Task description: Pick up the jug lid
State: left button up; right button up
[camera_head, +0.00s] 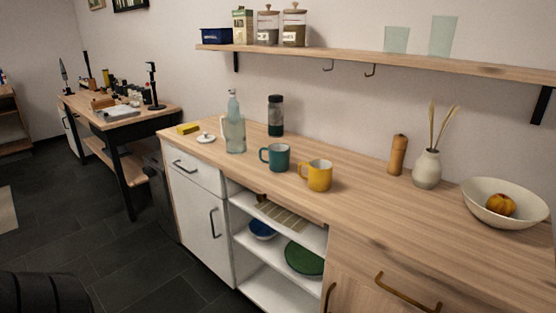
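A small white round lid (206,138) with a knob on top lies on the wooden counter (365,208), near its left end. It is close to the front edge. A clear glass jug or bottle (235,136) stands upright just right of the lid, apart from it. A pale bluish narrow top shows above the jug; I cannot tell whether it belongs to the jug or to a bottle behind it. Neither of my grippers is in view.
A dark flask (275,116), a teal mug (276,157) and a yellow mug (317,175) stand farther right. A wall shelf (350,60) hangs above. The counter left of the jug is mostly clear.

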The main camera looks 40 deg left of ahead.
aim_at(206, 139)
jog(key=u, duration=1.65)
